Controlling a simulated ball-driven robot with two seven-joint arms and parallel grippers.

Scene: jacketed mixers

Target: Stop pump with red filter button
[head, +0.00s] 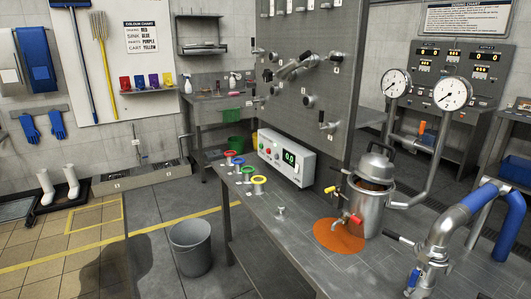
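A white control box (287,158) stands on the grey metal bench (295,232). It has a lit green display (290,157), and small red (268,151) and green buttons on its front left. Which is the filter button cannot be read. In front of the box lie several coloured rings; the red ring (231,154) is farthest back and the yellow ring (259,181) nearest. A steel jacketed vessel (368,210) with a lid stands to the right. I cannot tell which unit is the pump. Neither of my grippers is in view.
An orange patch (330,236) lies on the bench under the vessel's red-handled valve. Steel pipework (440,245) with blue bands rises at the right. A grey bucket (190,247) stands on the floor left of the bench. Two gauges (395,83) stand above the vessel. The left bench edge is open.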

